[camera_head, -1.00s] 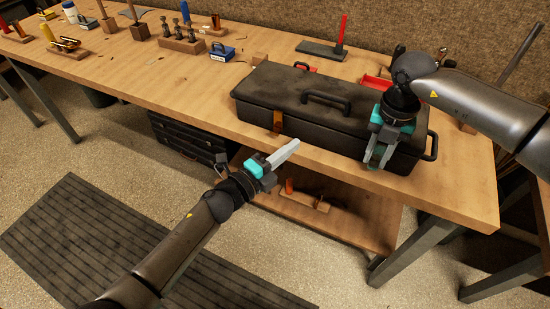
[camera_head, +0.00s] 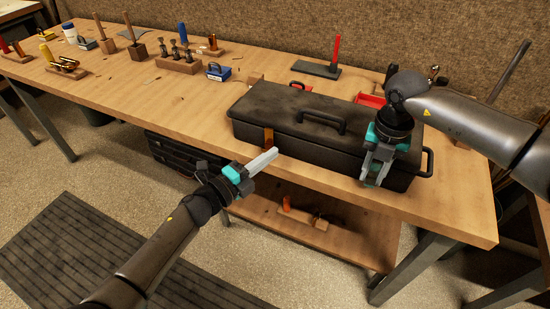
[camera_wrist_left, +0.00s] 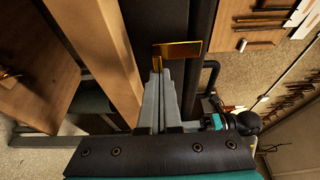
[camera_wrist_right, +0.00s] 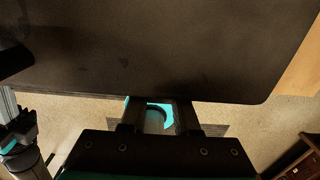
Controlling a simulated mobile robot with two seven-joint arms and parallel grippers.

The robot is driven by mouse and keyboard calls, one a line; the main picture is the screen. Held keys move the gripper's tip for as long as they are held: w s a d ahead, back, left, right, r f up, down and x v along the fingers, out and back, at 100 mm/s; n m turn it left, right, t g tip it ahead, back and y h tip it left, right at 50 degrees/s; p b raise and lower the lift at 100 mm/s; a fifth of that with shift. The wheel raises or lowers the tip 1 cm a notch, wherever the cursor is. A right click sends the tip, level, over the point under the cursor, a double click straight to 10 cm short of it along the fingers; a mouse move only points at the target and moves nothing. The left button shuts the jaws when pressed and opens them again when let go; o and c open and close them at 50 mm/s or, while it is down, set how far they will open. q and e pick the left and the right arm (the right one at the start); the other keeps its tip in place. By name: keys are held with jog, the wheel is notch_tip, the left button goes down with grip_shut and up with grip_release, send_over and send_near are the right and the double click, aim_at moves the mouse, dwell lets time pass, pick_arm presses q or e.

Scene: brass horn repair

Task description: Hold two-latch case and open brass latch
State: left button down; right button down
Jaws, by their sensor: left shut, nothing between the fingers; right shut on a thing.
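The dark two-latch case (camera_head: 290,125) lies closed on the workbench near its front edge. A brass latch (camera_head: 268,138) hangs on the left part of its front side; it also shows in the left wrist view (camera_wrist_left: 178,50). My left gripper (camera_head: 275,152) is shut and empty, its tips close in front of the latch's lower end. In the left wrist view the tips (camera_wrist_left: 160,68) overlap the latch's edge; I cannot tell whether they touch. My right gripper (camera_head: 372,183) is shut on the case at its front right. The right fingertips are partly hidden. No second latch is clearly visible.
The workbench (camera_head: 180,95) has free room left of the case. A red-handled tool on a dark block (camera_head: 318,70), a red tray (camera_head: 370,100) and a blue box (camera_head: 217,72) stand behind. A lower shelf (camera_head: 335,237) lies below the bench top.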

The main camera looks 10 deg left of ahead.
pick_arm(q)
jog(key=shift+w+a, duration=0.2)
jog(key=shift+a, duration=0.4)
jog(key=d, duration=0.1)
jog(key=s+d, duration=0.1)
jog(key=d, duration=0.1)
jog(key=shift+d, duration=0.3)
jog(key=v, duration=1)
jog(key=shift+s+d, duration=0.15)
jog(key=shift+d, duration=0.1)
pick_arm(e)
jog(key=c, duration=0.6)
grip_release()
jog(key=shift+r, duration=0.15)
